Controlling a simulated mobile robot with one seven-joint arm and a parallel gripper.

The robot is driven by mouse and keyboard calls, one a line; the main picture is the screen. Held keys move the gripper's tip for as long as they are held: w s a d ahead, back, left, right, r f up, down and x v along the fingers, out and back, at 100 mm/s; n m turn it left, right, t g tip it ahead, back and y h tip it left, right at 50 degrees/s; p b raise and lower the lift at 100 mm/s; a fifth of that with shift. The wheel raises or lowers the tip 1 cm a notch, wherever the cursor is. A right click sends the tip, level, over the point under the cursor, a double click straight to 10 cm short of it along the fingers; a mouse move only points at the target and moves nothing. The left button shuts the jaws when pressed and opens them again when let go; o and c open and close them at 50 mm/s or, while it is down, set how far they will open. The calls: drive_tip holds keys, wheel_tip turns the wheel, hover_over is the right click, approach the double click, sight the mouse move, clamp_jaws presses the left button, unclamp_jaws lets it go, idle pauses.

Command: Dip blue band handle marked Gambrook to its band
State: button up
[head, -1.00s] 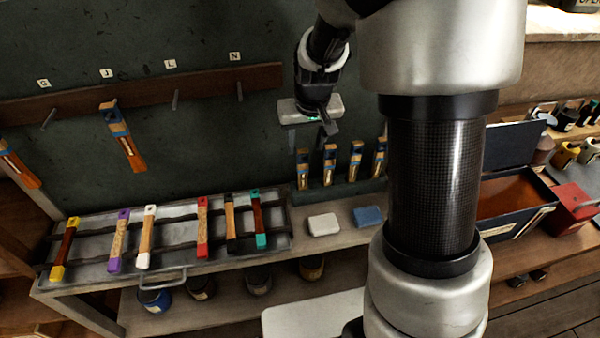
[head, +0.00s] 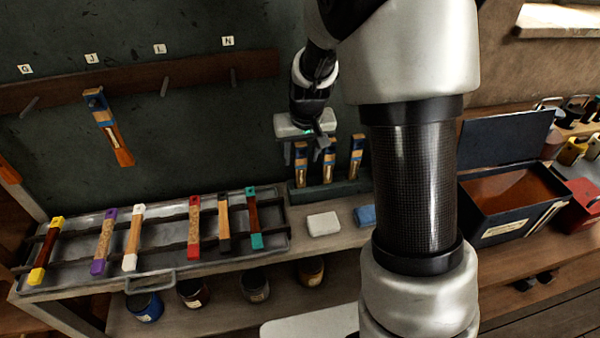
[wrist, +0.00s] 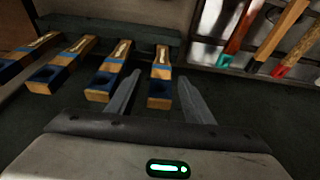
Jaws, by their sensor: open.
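Several blue band handles stand upright in a dark rack (head: 337,189); one blue band handle (head: 300,165) is at its left end. The wrist view shows them in a row, with dark blue ends and lighter blue bands. My gripper (head: 318,141) is open just above the rack's left part. In the wrist view my gripper (wrist: 160,84) has its fingers on either side of the rightmost blue band handle (wrist: 160,78), not closed on it. The pale labels are too small to read, so I cannot tell which is Gambrook. Another blue band handle (head: 108,128) hangs below letter J.
An open dark box (head: 487,232) with a brown-orange inside stands right. A tray (head: 160,258) holds several handles with other colours. A white block (head: 323,223) and blue block (head: 365,215) lie before the rack. Empty pegs (head: 165,86) line the wall rail. Jars (head: 145,306) stand below.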

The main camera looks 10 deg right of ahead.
drive_tip(key=c, duration=1)
drive_tip(key=shift+r+p, duration=2.55)
drive_tip(key=shift+r, duration=1.25)
drive_tip(key=shift+s+f, duration=0.1)
